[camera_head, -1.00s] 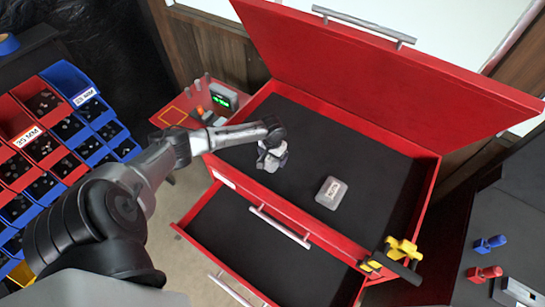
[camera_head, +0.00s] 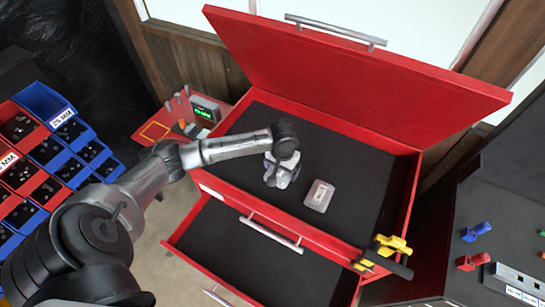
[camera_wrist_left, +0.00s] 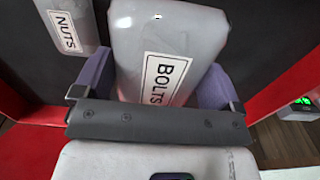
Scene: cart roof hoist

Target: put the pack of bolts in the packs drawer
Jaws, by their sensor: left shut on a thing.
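My left gripper (camera_head: 281,176) is shut on the pack of bolts (camera_wrist_left: 170,52), a pale grey pack with a white BOLTS label. In the left wrist view the purple fingers grip it from both sides. In the head view the gripper is over the black-lined top compartment (camera_head: 352,160) of the red cart, and hides most of the pack. I cannot tell whether the pack touches the liner. A grey pack of nuts (camera_head: 319,195) lies just right of the gripper; it also shows in the left wrist view (camera_wrist_left: 66,26). My right gripper is not in view.
The red lid (camera_head: 350,75) stands open at the back. A lower drawer (camera_head: 235,250) is pulled out, dark-lined and empty where visible. A yellow-and-black tool (camera_head: 385,255) is at the cart's front right corner. Blue and red bins (camera_head: 45,150) stand left.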

